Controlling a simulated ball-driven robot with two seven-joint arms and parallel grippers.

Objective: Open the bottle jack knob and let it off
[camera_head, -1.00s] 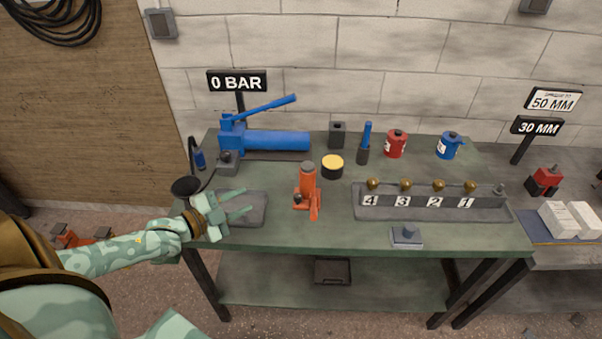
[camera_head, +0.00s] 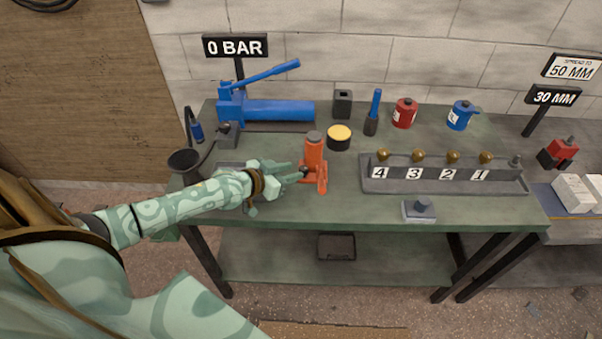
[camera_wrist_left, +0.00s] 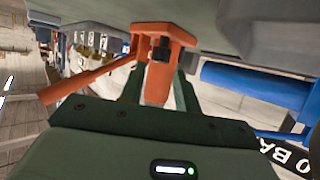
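The orange bottle jack (camera_head: 314,153) stands upright on the green bench with a grey cap on top. Its small dark knob (camera_head: 304,173) is low on the side facing my left gripper. My left gripper (camera_head: 292,173) is at the jack's left side, its fingers pointing at the knob. In the left wrist view, the dark knob (camera_wrist_left: 160,48) shows between the finger ends, with the orange jack (camera_wrist_left: 158,82) behind and the orange lever off to the left. The fingers are apart, with a gap beside the knob; I cannot tell whether they touch it. My right gripper is out of view.
A blue pump (camera_head: 265,109) stands behind, under a 0 BAR sign (camera_head: 235,46). A yellow-topped puck (camera_head: 339,137) is just behind the jack. A grey numbered rack (camera_head: 445,185) is to the right. The bench front by the jack is clear.

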